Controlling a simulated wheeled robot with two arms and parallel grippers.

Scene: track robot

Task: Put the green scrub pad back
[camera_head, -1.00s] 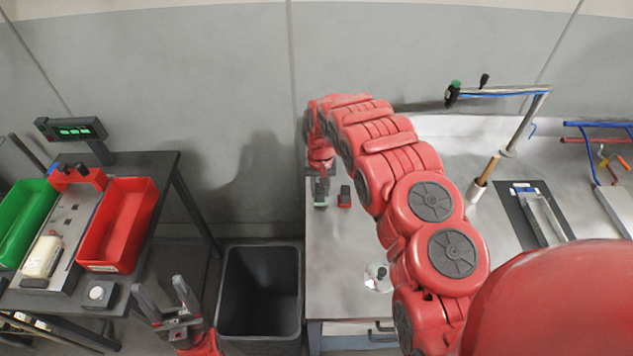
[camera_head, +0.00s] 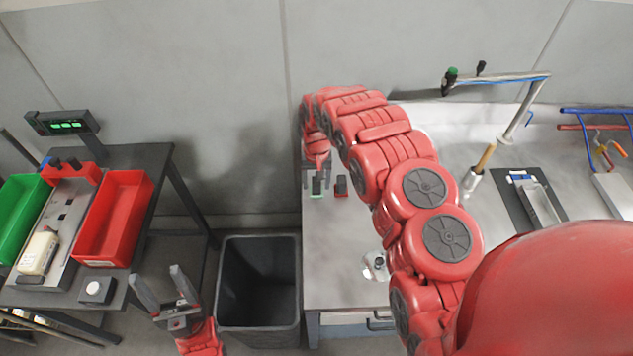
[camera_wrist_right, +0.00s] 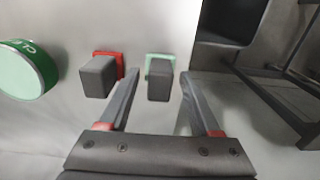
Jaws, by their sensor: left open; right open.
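The green scrub pad (camera_head: 317,187), a dark grey grip block on a green base, appears to sit at the steel counter's left edge. In the right wrist view my right gripper (camera_wrist_right: 159,76) shows a gap beside the pad; contact is unclear. My left gripper (camera_head: 154,276) is open and empty, low left of the bin.
A similar red-based pad (camera_head: 341,187) stands close beside the green one. A green round item with lettering (camera_wrist_right: 28,70) shows in the right wrist view. A dark bin (camera_head: 258,290) stands left of the steel counter (camera_head: 335,265). A red tray (camera_head: 112,218) is on the left table.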

